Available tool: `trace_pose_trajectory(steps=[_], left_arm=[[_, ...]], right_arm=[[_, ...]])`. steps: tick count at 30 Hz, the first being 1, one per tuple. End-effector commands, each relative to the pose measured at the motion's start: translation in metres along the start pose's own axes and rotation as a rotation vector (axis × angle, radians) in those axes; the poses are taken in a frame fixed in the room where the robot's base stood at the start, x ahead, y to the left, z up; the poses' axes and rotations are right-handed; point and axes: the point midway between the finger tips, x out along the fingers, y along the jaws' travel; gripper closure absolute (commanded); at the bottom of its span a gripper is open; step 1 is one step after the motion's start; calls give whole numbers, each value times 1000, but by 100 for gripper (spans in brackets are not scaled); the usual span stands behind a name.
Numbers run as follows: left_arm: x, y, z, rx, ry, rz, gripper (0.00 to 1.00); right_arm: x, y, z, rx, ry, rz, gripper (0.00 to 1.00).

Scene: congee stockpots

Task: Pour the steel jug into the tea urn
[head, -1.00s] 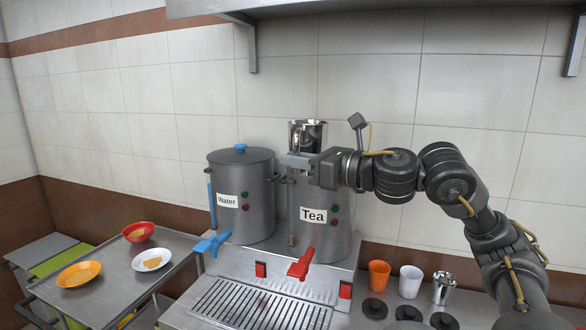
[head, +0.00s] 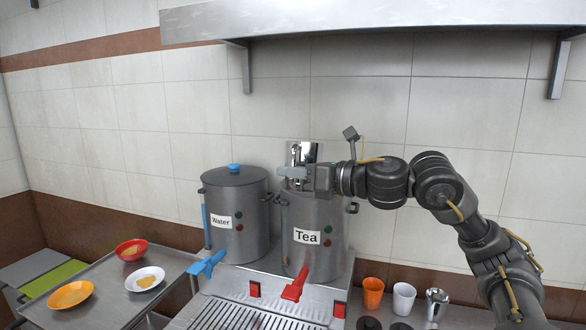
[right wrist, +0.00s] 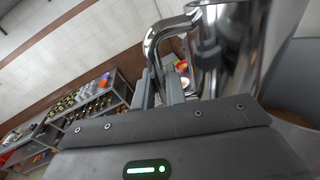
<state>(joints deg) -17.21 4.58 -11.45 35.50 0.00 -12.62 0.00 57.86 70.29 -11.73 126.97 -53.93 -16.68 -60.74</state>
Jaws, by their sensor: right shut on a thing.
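The steel jug (head: 304,152) is above the tea urn (head: 315,224), the grey cylinder labelled "Tea". It looks tilted, and its contents cannot be seen. In the right wrist view the shiny jug (right wrist: 232,50) fills the upper right, with its curved handle at the jaws. My right gripper (head: 291,172) is shut on the jug, over the urn's top. The arm and jug hide part of the urn's opening. My left gripper is not in view.
The water urn (head: 237,215) with a blue-knobbed lid stands left of the tea urn. Cups (head: 404,298) stand on the counter at right. A side table (head: 118,283) holds bowls and plates. A steel shelf (head: 380,24) hangs above, with free wall between.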

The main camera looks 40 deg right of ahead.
Motion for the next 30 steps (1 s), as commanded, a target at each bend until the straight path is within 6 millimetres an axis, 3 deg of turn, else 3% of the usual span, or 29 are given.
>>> trace_pose_trajectory(steps=[1,20,30], left_arm=[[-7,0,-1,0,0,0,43],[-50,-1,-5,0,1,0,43],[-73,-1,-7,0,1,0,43]], right_arm=[[-1,2,8,12,-2,0,100],[-3,11,31,222,40,2,100],[-1,5,46,386,73,2,100]])
